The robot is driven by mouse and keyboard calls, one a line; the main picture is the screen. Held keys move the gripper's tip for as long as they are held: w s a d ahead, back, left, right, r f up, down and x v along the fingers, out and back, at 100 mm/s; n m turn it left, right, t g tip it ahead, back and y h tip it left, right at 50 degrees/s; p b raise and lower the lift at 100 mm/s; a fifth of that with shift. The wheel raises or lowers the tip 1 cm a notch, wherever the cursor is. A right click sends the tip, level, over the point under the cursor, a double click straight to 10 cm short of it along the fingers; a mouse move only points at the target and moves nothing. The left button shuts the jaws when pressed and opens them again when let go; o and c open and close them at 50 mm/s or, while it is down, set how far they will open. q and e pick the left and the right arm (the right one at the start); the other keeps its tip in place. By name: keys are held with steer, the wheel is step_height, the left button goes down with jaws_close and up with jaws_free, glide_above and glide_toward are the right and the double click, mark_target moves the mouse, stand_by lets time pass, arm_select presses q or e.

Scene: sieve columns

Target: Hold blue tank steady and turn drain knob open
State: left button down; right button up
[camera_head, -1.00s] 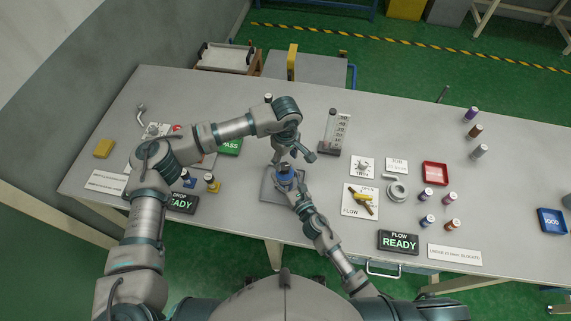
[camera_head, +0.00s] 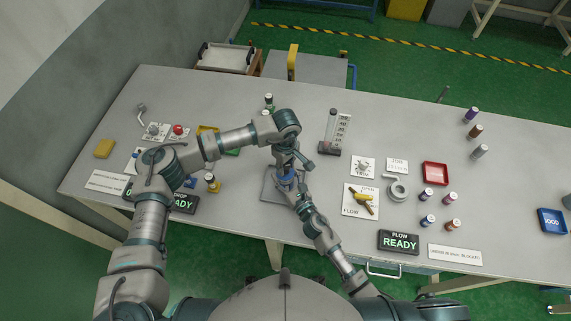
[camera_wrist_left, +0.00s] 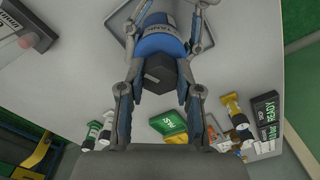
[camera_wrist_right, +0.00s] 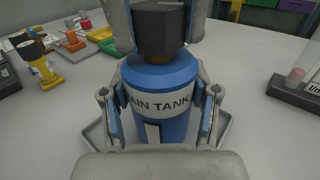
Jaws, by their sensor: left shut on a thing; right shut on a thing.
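The blue tank (camera_head: 288,178) stands upright on a grey square tray (camera_head: 269,190) near the table's front edge. Its label, partly reading "AIN TANK", shows in the right wrist view (camera_wrist_right: 150,98). A dark faceted knob (camera_wrist_right: 162,28) sits on top of it. My right gripper (camera_head: 294,190) is shut on the tank's body, one finger on each side. My left gripper (camera_head: 287,165) is above the tank, shut on the knob, which shows between its fingers in the left wrist view (camera_wrist_left: 160,72). The knob is mostly hidden in the head view.
A clear column with a scale (camera_head: 335,133) stands behind and right of the tank. A small yellow-based bottle (camera_head: 212,184) stands on the left.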

arm_select(q)
steer(key=shift+n, duration=0.3)
arm_select(e)
steer(key=shift+s+a, duration=0.1)
arm_select(q)
steer(key=n, duration=0.3)
steer(key=shift+w+d+n, duration=0.1)
steer(key=shift+n, duration=0.2)
steer(key=n, duration=0.3)
steer(key=shift+n, duration=0.3)
arm_select(e)
steer(key=shift+a, duration=0.1)
arm_select(q)
steer(key=n, duration=0.4)
steer(key=shift+n, duration=1.8)
arm_select(e)
steer(key=shift+s, duration=0.1)
arm_select(q)
steer(key=shift+n, duration=0.3)
